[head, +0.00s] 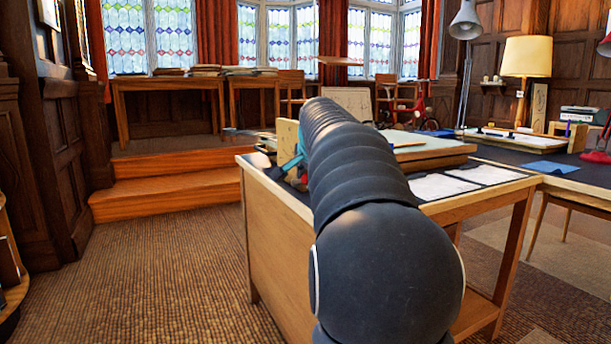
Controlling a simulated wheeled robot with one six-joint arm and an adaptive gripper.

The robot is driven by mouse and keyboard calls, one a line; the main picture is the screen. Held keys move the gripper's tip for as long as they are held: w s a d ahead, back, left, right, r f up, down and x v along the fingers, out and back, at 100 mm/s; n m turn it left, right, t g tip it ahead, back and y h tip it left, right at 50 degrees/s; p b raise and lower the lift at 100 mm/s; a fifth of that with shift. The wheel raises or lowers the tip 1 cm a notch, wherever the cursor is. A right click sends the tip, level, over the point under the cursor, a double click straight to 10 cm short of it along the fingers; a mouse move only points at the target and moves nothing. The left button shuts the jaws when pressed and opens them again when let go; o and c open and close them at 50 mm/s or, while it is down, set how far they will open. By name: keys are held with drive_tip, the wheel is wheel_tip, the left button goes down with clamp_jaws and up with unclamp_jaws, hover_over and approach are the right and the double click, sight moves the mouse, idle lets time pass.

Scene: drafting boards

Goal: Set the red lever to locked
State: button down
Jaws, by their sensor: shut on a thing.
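My dark, ribbed arm reaches away from me over the near wooden desk and covers the middle of the head view. My gripper is hidden behind the arm, so its jaws and what they touch do not show. I cannot make out the red lever for certain. Left of the arm, at the desk's edge, a pale wooden block (287,140) stands upright. Beside it is a small blue-teal part (291,162) with a bit of red below it, too small to identify. The lever's setting cannot be read.
A drafting board (425,151) and white sheets (441,186) lie on the near desk (300,240), right of the arm. A dark-topped table (590,175) with a lamp (527,58) stands further right. Wooden steps (165,190) rise at the back left. The carpet at left is clear.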

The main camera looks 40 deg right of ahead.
drive_tip(key=shift+s+d+f, duration=0.1)
drive_tip(key=shift+s+f, duration=0.15)
drive_tip(key=shift+f, duration=0.6)
drive_tip(key=shift+d, duration=0.1)
drive_tip(key=c, duration=0.8)
unclamp_jaws()
drive_tip(key=shift+s+d, duration=0.15)
drive_tip(key=shift+s, duration=0.05)
drive_tip(key=shift+w+a+r, duration=0.15)
drive_tip(key=shift+a+r, duration=0.15)
drive_tip(key=shift+r, duration=0.05)
drive_tip(key=v, duration=1.2)
drive_tip(key=shift+w, duration=0.1)
